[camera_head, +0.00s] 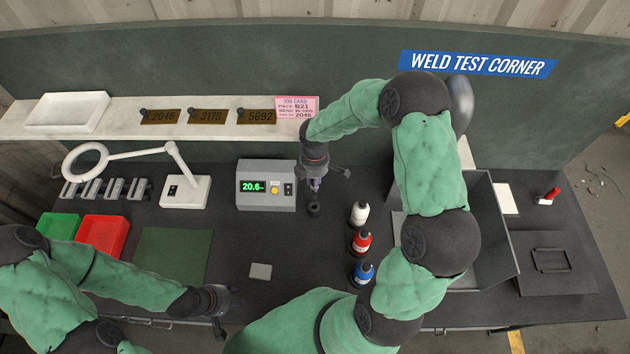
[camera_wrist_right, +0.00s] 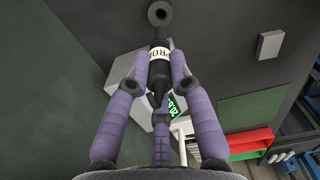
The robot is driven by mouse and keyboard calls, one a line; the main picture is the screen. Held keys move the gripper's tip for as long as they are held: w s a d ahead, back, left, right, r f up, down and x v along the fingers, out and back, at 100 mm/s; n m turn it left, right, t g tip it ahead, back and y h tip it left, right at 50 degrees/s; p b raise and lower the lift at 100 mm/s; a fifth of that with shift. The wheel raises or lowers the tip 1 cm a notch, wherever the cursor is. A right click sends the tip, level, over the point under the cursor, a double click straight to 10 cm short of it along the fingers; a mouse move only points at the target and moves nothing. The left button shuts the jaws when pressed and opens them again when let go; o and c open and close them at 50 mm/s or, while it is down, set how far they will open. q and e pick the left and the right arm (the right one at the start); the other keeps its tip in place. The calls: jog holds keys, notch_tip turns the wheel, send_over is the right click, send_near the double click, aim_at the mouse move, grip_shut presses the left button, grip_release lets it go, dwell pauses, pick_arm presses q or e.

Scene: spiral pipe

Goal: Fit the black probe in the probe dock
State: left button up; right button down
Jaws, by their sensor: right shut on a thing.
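The black probe (camera_wrist_right: 159,68), with a white lettered band, is in my right gripper (camera_wrist_right: 160,82), whose purple fingers close around it in the right wrist view. Its far end points toward a dark round ring with a hole, which looks like the probe dock (camera_wrist_right: 160,14). In the head view the dock (camera_head: 314,210) stands on the bench just below my right gripper (camera_head: 316,186), where the probe is hard to make out. My left gripper (camera_head: 228,302) is low over the bench's front edge; its fingers are unclear.
A grey meter (camera_head: 266,185) reading 20.6 stands left of the dock. White, red (camera_head: 361,241) and blue-capped bottles stand to its right. A grey square block (camera_head: 261,271) lies in front. A magnifier lamp (camera_head: 185,191), green bin and red bin (camera_head: 103,235) are farther left.

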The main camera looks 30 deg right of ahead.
aim_at(314, 196)
pick_arm(q)
jog(key=shift+a, duration=0.15)
pick_arm(e)
jog(key=shift+a, duration=0.15)
pick_arm(q)
jog(key=shift+f, duration=0.1)
jog(key=shift+f+b, duration=2.25)
jog(key=shift+b, duration=0.1)
pick_arm(e)
jog(key=shift+f, duration=2.85)
pick_arm(q)
jog(key=shift+f+b, duration=0.9)
pick_arm(e)
jog(key=shift+f, duration=1.2)
pick_arm(q)
jog(key=shift+s+f+b, duration=0.1)
jog(key=shift+f+b, duration=0.35)
pick_arm(e)
jog(key=shift+f, duration=0.5)
pick_arm(q)
jog(key=shift+f, duration=0.2)
pick_arm(e)
jog(key=shift+f, duration=0.3)
pick_arm(q)
jog(key=shift+f+b, duration=0.75)
jog(key=shift+b, duration=0.15)
pick_arm(e)
jog(key=shift+s+d+f, duration=0.1)
jog(key=shift+d+f, duration=0.15)
jog(key=shift+f, duration=0.7)
